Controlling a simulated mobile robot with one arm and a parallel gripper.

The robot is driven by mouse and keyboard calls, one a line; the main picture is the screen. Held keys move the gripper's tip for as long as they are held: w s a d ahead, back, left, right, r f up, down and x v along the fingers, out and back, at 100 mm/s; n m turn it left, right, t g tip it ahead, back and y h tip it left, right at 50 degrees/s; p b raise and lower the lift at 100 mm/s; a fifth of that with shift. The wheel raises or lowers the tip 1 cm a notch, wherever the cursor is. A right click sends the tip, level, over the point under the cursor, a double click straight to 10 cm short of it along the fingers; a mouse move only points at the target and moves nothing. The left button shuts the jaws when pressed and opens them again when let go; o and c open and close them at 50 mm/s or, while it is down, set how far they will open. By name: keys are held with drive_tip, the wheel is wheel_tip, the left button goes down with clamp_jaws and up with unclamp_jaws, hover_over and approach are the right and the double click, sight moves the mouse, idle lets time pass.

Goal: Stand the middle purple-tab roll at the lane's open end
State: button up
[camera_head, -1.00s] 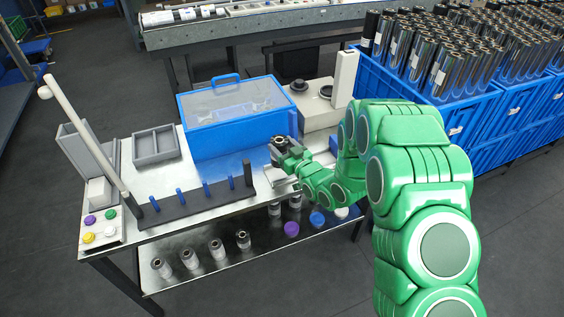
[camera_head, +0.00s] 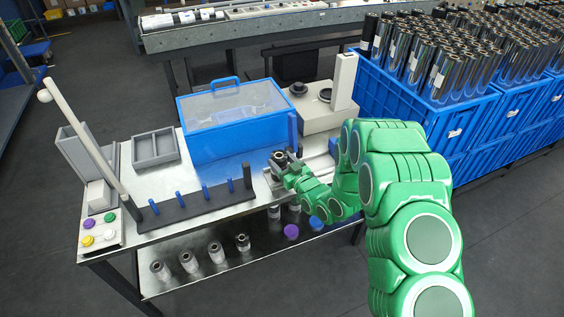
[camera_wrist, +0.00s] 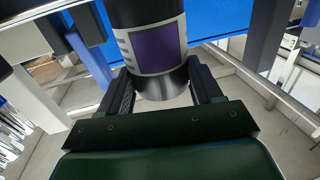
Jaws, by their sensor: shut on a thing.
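My gripper (camera_head: 281,160) is at the right part of the metal table, just in front of the right end of the blue box. In the wrist view my gripper (camera_wrist: 162,98) is shut on a dark roll with a white label and a purple tab (camera_wrist: 155,47), one finger on each side. The roll (camera_head: 279,156) looks upright in the head view, but it is small there and partly hidden by the fingers. I cannot tell whether its base touches the surface.
A blue box with a clear lid (camera_head: 233,112) stands behind. A grey tray (camera_head: 155,147) and a panel of coloured buttons (camera_head: 100,230) are at left. Several rolls (camera_head: 215,254) and a purple cap (camera_head: 291,231) are on the lower shelf. Blue crates (camera_head: 450,130) stand at right.

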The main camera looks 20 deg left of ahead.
drive_tip(key=shift+f, duration=0.1)
drive_tip(key=o, duration=1.3)
drive_tip(key=shift+d, duration=0.1)
drive_tip(key=v, duration=1.2)
